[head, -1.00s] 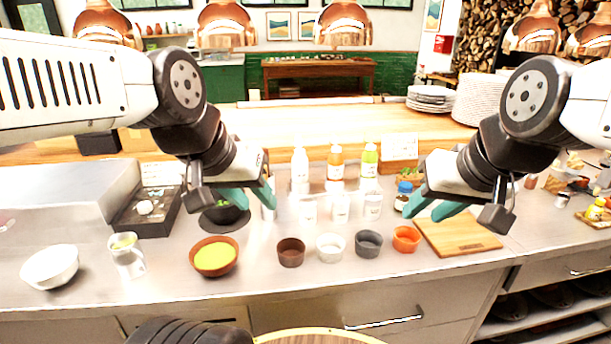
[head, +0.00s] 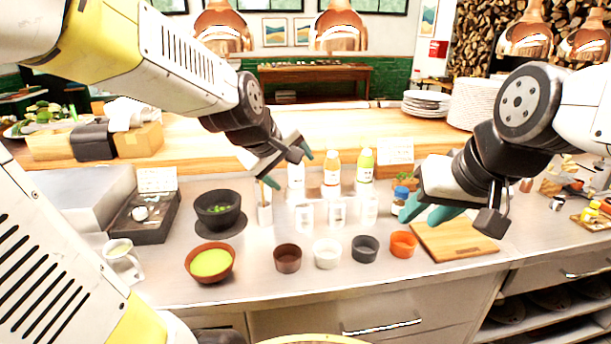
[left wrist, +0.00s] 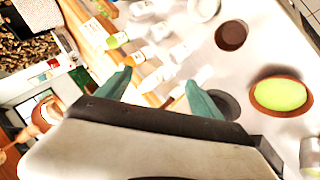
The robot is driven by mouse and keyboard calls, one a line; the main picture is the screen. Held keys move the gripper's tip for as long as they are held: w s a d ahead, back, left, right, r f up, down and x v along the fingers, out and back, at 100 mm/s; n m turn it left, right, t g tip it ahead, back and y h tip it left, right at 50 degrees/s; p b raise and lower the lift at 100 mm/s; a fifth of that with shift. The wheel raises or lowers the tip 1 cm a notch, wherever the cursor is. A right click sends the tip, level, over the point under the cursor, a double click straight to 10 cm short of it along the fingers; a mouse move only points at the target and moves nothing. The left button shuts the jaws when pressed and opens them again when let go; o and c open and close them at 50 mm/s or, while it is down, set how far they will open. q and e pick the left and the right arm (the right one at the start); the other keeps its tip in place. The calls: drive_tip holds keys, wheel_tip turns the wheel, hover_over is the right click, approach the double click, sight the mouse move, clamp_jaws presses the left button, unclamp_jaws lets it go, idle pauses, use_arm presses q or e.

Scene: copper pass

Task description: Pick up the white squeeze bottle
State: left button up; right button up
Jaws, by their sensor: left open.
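The white squeeze bottle (head: 296,180) stands upright at the left end of a row of bottles, partly hidden behind my left gripper. My left gripper (head: 289,167) is open and empty, in front of and above the bottle, tilted down to the right. In the left wrist view the white bottle (left wrist: 154,80) looks blurred and lies in line with the gap between the teal fingers (left wrist: 160,92). I cannot tell whether they touch it. My right gripper (head: 428,211) is open and empty above the counter by the cutting board.
An orange bottle (head: 332,170) and a green bottle (head: 365,166) stand right of the white one. Clear containers (head: 336,212) stand in front. Small bowls, including an orange one (head: 403,244), line the front. A dark bowl (head: 218,210) is left; a cutting board (head: 455,241) is right.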

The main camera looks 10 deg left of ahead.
use_arm(q)
drive_tip(key=w+d+f+n+t, duration=0.1)
drive_tip(key=w+d+f+n, duration=0.15)
drive_tip(key=w+n, duration=0.5)
drive_tip(key=n+t+y, duration=0.1)
drive_tip(key=n+t, duration=0.2)
drive_tip(key=n, duration=1)
approach(296, 175)
drive_tip(key=d+r, duration=0.3)
drive_tip(key=d, duration=0.2)
drive_tip(key=w+a+f+n+y, duration=0.1)
drive_tip(key=n, duration=0.1)
drive_tip(key=w+a+f+n+y, duration=0.1)
drive_tip(key=f+n, duration=0.1)
drive_tip(key=n, duration=0.1)
drive_tip(key=w+a+f+n+y, duration=0.1)
drive_tip(key=w+f+n, duration=0.1)
drive_tip(key=n, duration=0.1)
drive_tip(key=shift+w+f+t, duration=0.15)
drive_tip(key=shift+t, duration=0.25)
drive_tip(key=shift+w+f+n, duration=0.15)
drive_tip(key=shift+w+n, duration=0.1)
drive_tip(key=shift+n, duration=0.1)
drive_tip(key=x, duration=0.7)
drive_tip(key=shift+a+f, duration=0.15)
drive_tip(key=shift+a, duration=0.1)
drive_tip(key=c, duration=1)
